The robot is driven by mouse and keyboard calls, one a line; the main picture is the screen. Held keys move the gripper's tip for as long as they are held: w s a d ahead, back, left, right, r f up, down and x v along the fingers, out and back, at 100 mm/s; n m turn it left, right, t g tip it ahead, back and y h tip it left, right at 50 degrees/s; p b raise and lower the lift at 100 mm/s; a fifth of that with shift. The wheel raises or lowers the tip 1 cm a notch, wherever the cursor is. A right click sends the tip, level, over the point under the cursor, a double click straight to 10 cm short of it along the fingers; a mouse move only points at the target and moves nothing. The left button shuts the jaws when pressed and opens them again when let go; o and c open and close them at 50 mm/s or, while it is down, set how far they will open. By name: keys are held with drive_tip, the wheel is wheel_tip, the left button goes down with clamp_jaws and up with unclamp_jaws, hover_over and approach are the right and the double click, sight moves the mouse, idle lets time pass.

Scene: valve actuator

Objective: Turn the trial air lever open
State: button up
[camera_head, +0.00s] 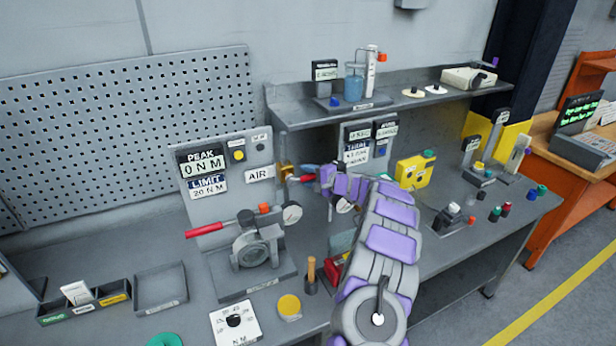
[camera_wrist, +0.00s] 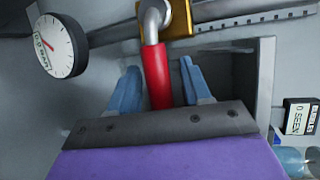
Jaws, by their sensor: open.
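The trial air lever has a red grip (camera_head: 302,178) on a brass valve body (camera_head: 286,172), just right of the AIR label (camera_head: 260,174). In the wrist view, the red grip (camera_wrist: 157,75) hangs down from a grey elbow at the brass body (camera_wrist: 178,18). My gripper (camera_wrist: 160,68) is open, with one blue finger on each side of the red grip. A gap shows on both sides, wider on the right. In the head view my gripper (camera_head: 309,174) is at the lever, and my purple arm hides part of the bench behind it.
A dial gauge (camera_wrist: 60,45) is at the upper left of the wrist view. Below the valve, a clamp device with a red-handled bar (camera_head: 205,229) stands on the bench. A shelf (camera_head: 300,112) runs above. A yellow box (camera_head: 414,170) stands right of my arm.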

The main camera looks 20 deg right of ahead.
drive_tip(key=shift+w+d+f, duration=0.1)
drive_tip(key=shift+w+d, duration=0.1)
drive_tip(key=shift+d, duration=0.45)
drive_tip(key=shift+c, duration=0.6)
drive_tip(key=shift+a, duration=0.35)
drive_tip(key=c, duration=0.4)
clamp_jaws()
drive_tip(key=shift+f, duration=0.1)
